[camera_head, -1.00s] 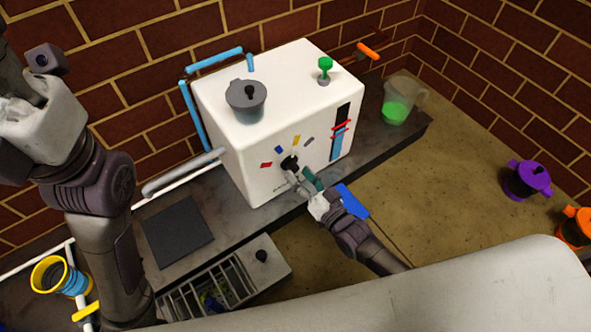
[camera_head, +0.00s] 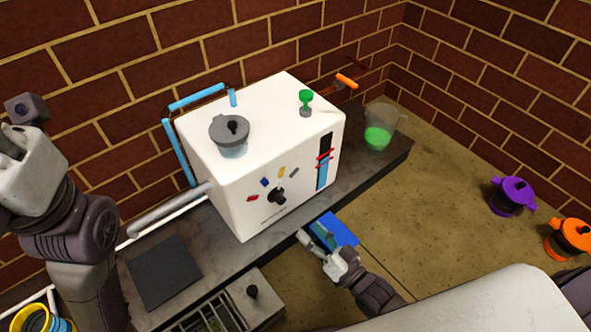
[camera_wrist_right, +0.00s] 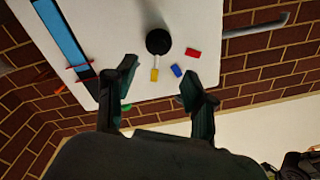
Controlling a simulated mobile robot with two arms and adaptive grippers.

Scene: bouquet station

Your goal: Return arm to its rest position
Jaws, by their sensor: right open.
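My right gripper (camera_head: 311,237) is in front of the white machine (camera_head: 262,165), below its dial. It is open and empty, apart from the machine. In the right wrist view its two dark fingers (camera_wrist_right: 158,78) are spread, with the machine's face beyond them upside down. The black dial knob (camera_head: 277,195) is free of the gripper; it also shows in the right wrist view (camera_wrist_right: 158,41). The knob is ringed by red, blue, yellow and grey marks. My left arm is at the left edge of the head view, its gripper (camera_head: 17,150) partly cut off and unclear.
A blue object (camera_head: 340,229) lies just beyond the right gripper. A grey lidded pot (camera_head: 230,136) and a green-topped lever (camera_head: 306,100) are on the machine. A jug with green liquid (camera_head: 378,136) stands right. Purple (camera_head: 512,197) and orange (camera_head: 570,238) pots are farther right.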

